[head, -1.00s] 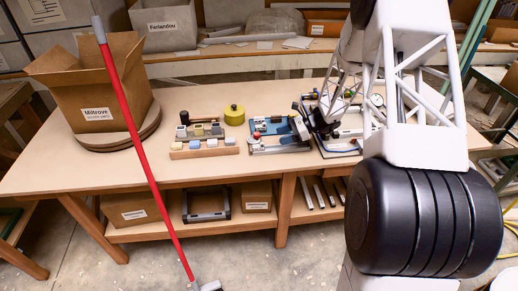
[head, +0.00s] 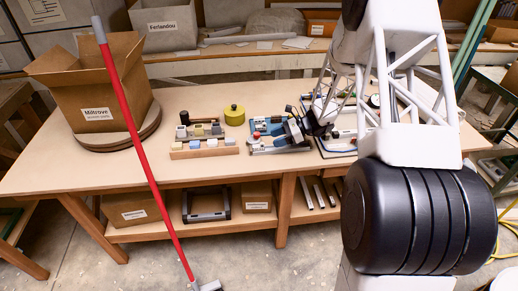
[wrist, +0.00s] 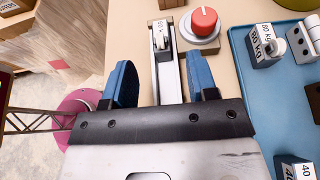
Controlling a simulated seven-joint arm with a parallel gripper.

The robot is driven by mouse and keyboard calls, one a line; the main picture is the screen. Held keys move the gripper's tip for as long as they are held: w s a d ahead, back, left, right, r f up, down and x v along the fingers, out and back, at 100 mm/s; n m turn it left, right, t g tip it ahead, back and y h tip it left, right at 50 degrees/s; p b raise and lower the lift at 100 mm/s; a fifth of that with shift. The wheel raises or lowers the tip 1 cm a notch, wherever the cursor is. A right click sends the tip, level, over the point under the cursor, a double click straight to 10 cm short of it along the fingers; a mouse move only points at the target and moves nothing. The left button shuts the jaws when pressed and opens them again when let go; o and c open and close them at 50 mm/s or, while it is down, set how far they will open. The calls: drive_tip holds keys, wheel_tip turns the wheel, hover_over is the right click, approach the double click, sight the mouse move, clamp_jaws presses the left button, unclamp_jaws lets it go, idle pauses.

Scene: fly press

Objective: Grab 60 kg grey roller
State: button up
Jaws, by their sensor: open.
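My gripper (wrist: 159,62) is open, its two blue fingers apart on either side of a narrow metal channel in the wrist view. In the wrist view a labelled grey-blue block with a light roller (wrist: 264,48) stands on the blue tray (wrist: 246,95). In the head view my gripper (head: 298,128) is low over the bench, beside the blue tray (head: 262,123).
A red knob (wrist: 204,21) stands close right of the channel. A wooden rack of blocks (head: 205,153), a yellow tin (head: 234,115) and a cardboard box (head: 95,90) stand left. The front bench strip is clear.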

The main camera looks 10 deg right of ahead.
sight(259, 147)
drive_tip(key=shift+x, duration=2.6)
clamp_jaws()
